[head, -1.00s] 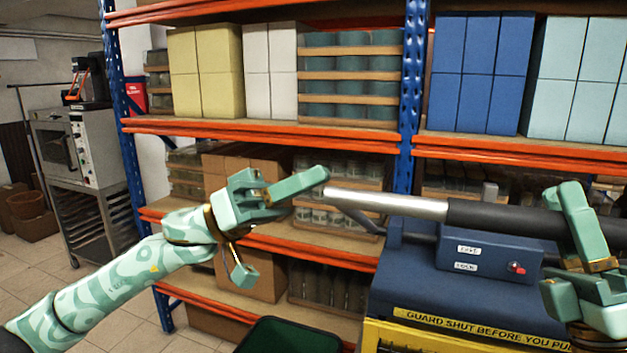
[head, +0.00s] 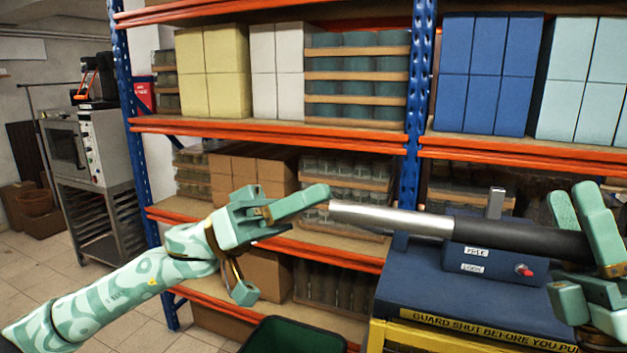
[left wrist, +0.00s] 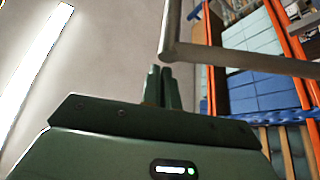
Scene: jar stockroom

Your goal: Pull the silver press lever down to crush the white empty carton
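The press lever (head: 385,218) is a silver bar with a black sleeve (head: 520,238), running across in front of the blue press (head: 420,280). My right gripper (head: 588,235) has one finger behind and one in front of the sleeve and looks shut on it. My left gripper (head: 325,194) is beside the silver end, its fingers together and empty. Whether it touches the bar I cannot tell. In the left wrist view, its fingers (left wrist: 158,88) stand close together below a grey bar (left wrist: 240,63). The carton for crushing is not visible; the press's inside is hidden.
The press carries a yellow guard frame with a warning strip (head: 480,328) and a red button (head: 524,270). A dark green bin (head: 290,335) stands left of it. Orange-and-blue shelving (head: 270,133) with boxes and jars fills the back.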

